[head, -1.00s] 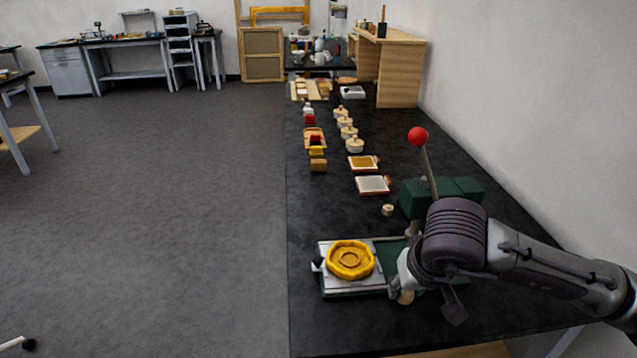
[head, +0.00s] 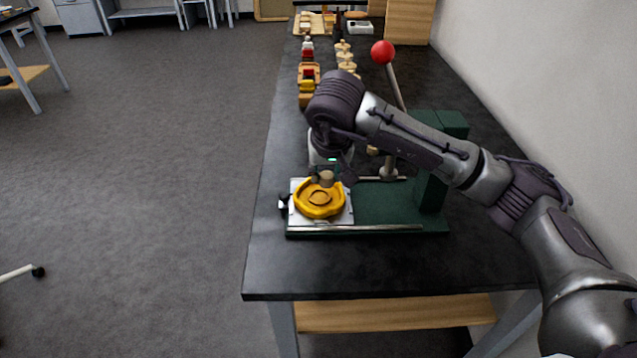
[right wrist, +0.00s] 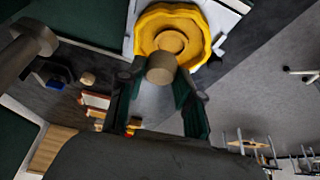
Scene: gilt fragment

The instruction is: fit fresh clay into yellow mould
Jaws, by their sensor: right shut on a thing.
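The yellow mould (head: 320,204), a scalloped round dish with a raised ring, sits on a silver plate at the left end of the green press (head: 385,204). It also shows in the right wrist view (right wrist: 190,20). My right gripper (head: 327,172) is shut on a small tan cylinder of clay (head: 327,180), held at the back part of the mould. In the right wrist view the clay (right wrist: 160,68) is between the fingers and overlaps the mould's near rim. I cannot tell whether it touches the mould. My left gripper is not in view.
The press lever with a red knob (head: 383,52) rises behind my right arm. Another small tan piece (head: 372,150) lies behind the press, partly hidden. Lidded pots (head: 346,58) and coloured blocks stand farther back. The black bench (head: 330,265) is clear in front of the press.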

